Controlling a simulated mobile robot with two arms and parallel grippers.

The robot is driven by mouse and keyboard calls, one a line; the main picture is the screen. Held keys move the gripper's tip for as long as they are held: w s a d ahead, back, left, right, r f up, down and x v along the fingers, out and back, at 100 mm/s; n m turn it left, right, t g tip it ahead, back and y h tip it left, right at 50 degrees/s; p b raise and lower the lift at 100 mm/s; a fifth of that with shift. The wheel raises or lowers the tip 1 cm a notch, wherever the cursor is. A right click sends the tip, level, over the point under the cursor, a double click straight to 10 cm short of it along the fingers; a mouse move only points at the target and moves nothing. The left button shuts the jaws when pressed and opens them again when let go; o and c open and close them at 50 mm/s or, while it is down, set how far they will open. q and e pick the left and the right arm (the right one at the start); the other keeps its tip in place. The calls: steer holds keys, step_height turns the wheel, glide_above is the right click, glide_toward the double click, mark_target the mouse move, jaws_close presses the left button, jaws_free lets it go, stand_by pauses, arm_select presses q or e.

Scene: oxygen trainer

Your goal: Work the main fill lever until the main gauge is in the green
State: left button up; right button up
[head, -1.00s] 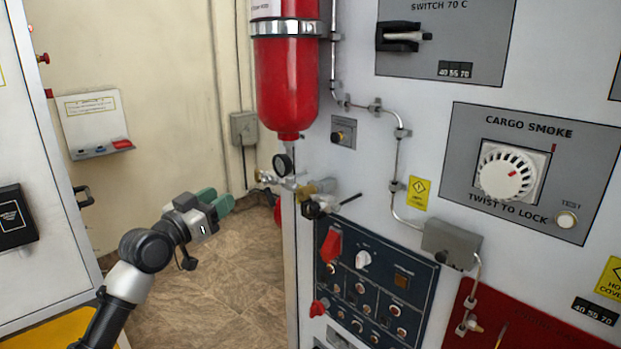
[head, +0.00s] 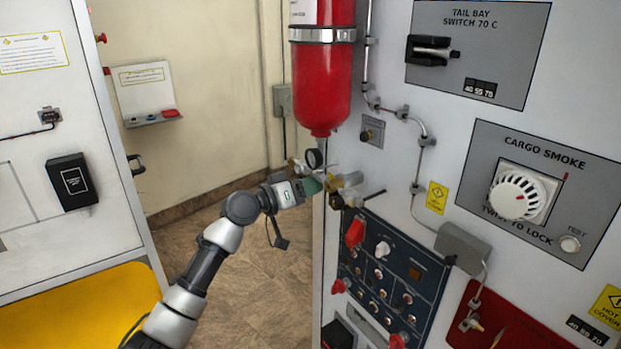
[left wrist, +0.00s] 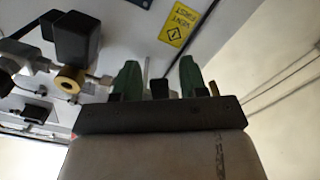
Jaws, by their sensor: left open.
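A small round gauge (head: 314,158) sits below the red cylinder (head: 323,90); its face is too small to read. Beside it is a valve group with a brass body (head: 347,180) and a thin dark handle (head: 375,195). I cannot tell for sure which part is the main fill lever. My left gripper (head: 312,185) is at the left side of this valve group, its green fingers partly hidden. In the left wrist view the left gripper (left wrist: 160,78) is open, and a thin pale rod (left wrist: 147,70) shows between its fingers. My right gripper is not in view.
The panel with switches and red knobs (head: 395,275) is below the valves. The cargo smoke dial (head: 515,196) is at the right. A white cabinet (head: 60,130) and a yellow surface (head: 95,305) are at the left. Bare floor (head: 255,275) lies between.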

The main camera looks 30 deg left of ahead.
arm_select(q)
steer(key=shift+w+d, duration=0.1)
steer(key=shift+w, duration=0.3)
steer(key=shift+c, duration=0.3)
jaws_close()
steer(key=shift+w+a+f+m+b, duration=0.15)
steer(key=shift+a+m+b, duration=0.2)
steer(key=shift+m+b, duration=1.25)
steer(key=shift+w+a+f+m+b, duration=0.1)
steer(key=shift+a+m+b, duration=0.35)
steer(key=shift+b, duration=2.1)
steer(key=shift+w+a+f+m+b, duration=0.2)
steer(key=shift+m+b, duration=0.95)
steer(key=shift+b, duration=0.95)
steer(key=shift+r, duration=0.15)
steer(key=shift+s, duration=0.1)
steer(key=shift+o, duration=0.3)
jaws_free()
